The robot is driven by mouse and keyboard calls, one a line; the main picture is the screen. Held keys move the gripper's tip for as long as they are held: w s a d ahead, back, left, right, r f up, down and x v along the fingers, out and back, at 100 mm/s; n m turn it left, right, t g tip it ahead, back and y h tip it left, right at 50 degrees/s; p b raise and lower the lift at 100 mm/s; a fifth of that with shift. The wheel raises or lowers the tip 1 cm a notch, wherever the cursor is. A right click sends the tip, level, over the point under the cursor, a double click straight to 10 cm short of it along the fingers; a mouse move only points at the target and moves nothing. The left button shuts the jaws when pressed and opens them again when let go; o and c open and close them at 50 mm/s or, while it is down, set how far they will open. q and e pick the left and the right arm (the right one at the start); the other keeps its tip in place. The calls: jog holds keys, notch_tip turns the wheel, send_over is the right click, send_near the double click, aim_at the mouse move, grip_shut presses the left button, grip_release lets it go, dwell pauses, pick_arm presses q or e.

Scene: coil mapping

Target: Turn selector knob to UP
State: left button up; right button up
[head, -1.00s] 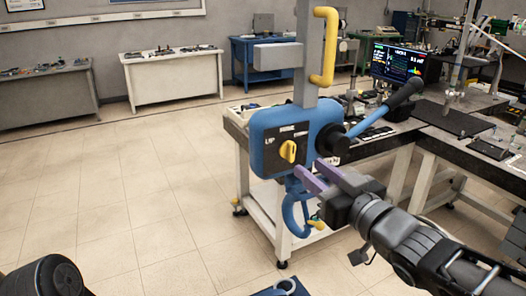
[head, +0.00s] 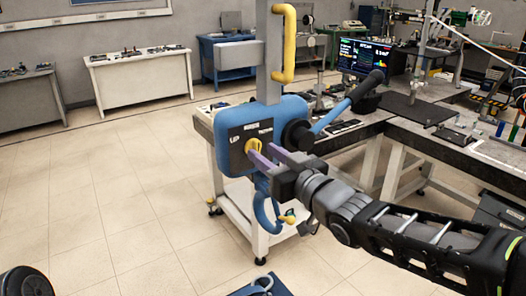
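The fingers hide the knob's lower part. I cannot tell whether they touch it. My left gripper is not in view.
A grey post with a yellow handle (head: 290,45) rises above the box. A black-gripped lever (head: 367,90) sticks out to its right. A blue hose with a yellow end (head: 287,219) hangs below.

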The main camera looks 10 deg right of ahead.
jog(key=shift+w+a, duration=0.3)
jog(key=shift+w, duration=0.35)
grip_shut()
